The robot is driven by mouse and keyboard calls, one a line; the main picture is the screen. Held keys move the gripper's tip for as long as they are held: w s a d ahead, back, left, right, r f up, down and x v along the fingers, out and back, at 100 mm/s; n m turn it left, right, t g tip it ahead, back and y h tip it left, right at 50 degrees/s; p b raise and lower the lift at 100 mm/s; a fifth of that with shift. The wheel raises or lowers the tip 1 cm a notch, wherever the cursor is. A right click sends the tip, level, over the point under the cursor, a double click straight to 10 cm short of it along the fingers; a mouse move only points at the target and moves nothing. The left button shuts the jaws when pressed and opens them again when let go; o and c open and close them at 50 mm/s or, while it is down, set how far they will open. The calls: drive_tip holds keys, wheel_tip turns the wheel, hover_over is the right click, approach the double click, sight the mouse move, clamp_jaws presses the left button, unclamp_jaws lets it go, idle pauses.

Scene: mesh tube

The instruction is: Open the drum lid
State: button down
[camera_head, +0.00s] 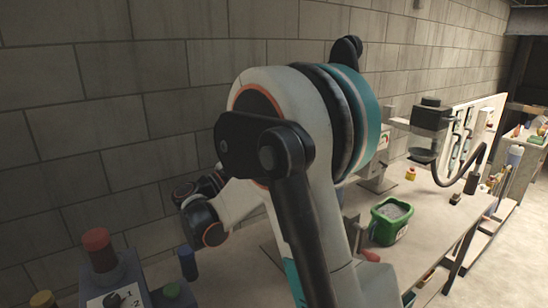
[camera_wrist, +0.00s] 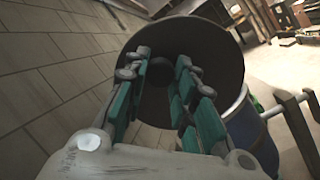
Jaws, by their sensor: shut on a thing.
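In the wrist view, my gripper (camera_wrist: 162,64) reaches away from the camera with its two teal-padded fingers on either side of a narrow gap. A large dark grey round piece, which looks like the drum lid (camera_wrist: 222,62), stands tilted just beyond the fingertips. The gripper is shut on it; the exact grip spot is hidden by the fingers. The blue drum (camera_wrist: 243,124) shows below and right of the lid, partly covered by it. In the head view my own arm fills the middle, and the gripper, lid and drum cannot be made out.
In the head view, a control box (camera_head: 114,298) with a red-topped knob is at lower left. A green bin (camera_head: 392,219) and a bench machine (camera_head: 432,117) stand on the right bench. A block wall (camera_head: 90,120) closes the back.

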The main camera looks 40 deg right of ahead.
drive_tip(key=shift+a+f+h, duration=0.2)
drive_tip(key=shift+a+h, duration=0.05)
drive_tip(key=shift+h, duration=0.05)
drive_tip(key=c, duration=1.3)
unclamp_jaws()
drive_tip(key=shift+w, duration=0.1)
drive_tip(key=v, duration=1.2)
